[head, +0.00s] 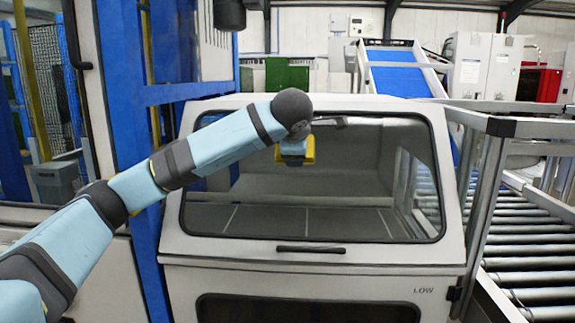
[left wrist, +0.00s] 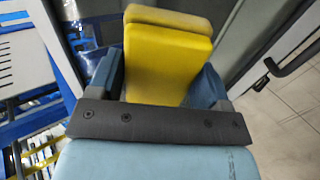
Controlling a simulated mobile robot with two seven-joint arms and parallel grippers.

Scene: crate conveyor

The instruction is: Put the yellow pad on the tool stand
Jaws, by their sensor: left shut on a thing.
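The yellow pad (left wrist: 165,62) is a thick block held between the two blue fingers of my left gripper (left wrist: 160,80) in the left wrist view. In the head view my left arm reaches in from the left, and my left gripper (head: 292,150) hangs below its dark wrist joint, in front of the cabinet window. Part of the yellow pad (head: 310,150) shows beside it, the rest hidden by the gripper. I cannot make out a tool stand in either view. My right gripper is not in view.
A light grey cabinet (head: 225,247) with a sloped window and a dark handle (head: 311,249) stands straight ahead. A roller conveyor (head: 540,250) with metal rails runs along the right. A blue post (head: 125,60) stands at the left. A blue ramp (head: 397,78) is behind.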

